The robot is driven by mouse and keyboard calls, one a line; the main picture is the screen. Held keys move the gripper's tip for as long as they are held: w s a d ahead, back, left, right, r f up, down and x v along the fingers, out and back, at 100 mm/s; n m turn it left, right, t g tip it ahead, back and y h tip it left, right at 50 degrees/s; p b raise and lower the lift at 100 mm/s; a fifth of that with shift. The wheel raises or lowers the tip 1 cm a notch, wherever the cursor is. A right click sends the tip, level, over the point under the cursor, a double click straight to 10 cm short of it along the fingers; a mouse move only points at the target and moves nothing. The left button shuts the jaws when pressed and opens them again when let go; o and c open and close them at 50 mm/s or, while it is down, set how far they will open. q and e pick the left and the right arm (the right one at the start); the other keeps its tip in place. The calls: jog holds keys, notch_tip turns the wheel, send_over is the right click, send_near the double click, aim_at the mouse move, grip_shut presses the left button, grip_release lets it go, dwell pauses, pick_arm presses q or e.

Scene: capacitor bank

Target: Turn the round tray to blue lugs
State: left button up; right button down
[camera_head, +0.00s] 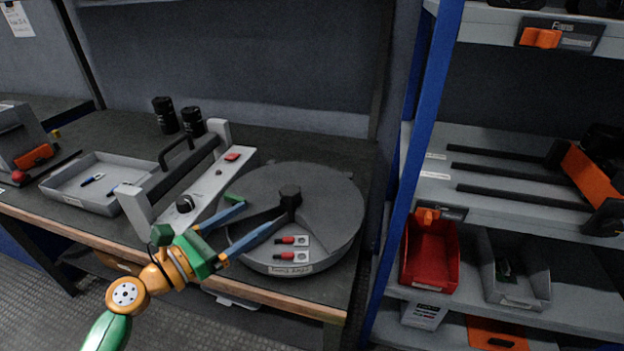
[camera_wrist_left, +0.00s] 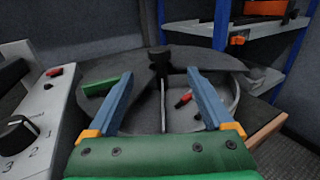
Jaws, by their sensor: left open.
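The round grey tray (camera_head: 335,205) sits on the bench with a dark knob (camera_head: 290,190) at its middle. Its near opening shows two lugs with red sleeves (camera_head: 291,240) on white cards; no blue lug shows there. A green piece (camera_head: 234,198) is at the tray's left edge. My left gripper (camera_head: 267,209) is open, its blue fingers reaching over the tray's near left part towards the knob. In the left wrist view the fingertips (camera_wrist_left: 160,73) are spread, with the knob (camera_wrist_left: 160,57) beyond the gap. My right gripper is not in view.
A grey device with a handle and dial (camera_head: 184,203) stands close left of the tray. A shallow bin (camera_head: 75,183) and two black cylinders (camera_head: 192,121) are farther left and back. A blue shelf post (camera_head: 415,160) and red bin (camera_head: 430,255) stand right.

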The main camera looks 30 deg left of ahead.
aim_at(282, 197)
pick_arm(q)
jog(key=shift+w+d, duration=0.1)
jog(key=shift+w, duration=0.4)
jog(key=shift+w+d+r, duration=0.1)
jog(key=shift+w, duration=0.25)
jog(key=p+x, duration=0.1)
jog(key=x, duration=0.7)
jog(key=shift+w+p, duration=0.25)
jog(key=shift+p, duration=0.05)
jog(key=shift+w+d, duration=0.2)
jog(key=shift+w, duration=0.5)
grip_shut()
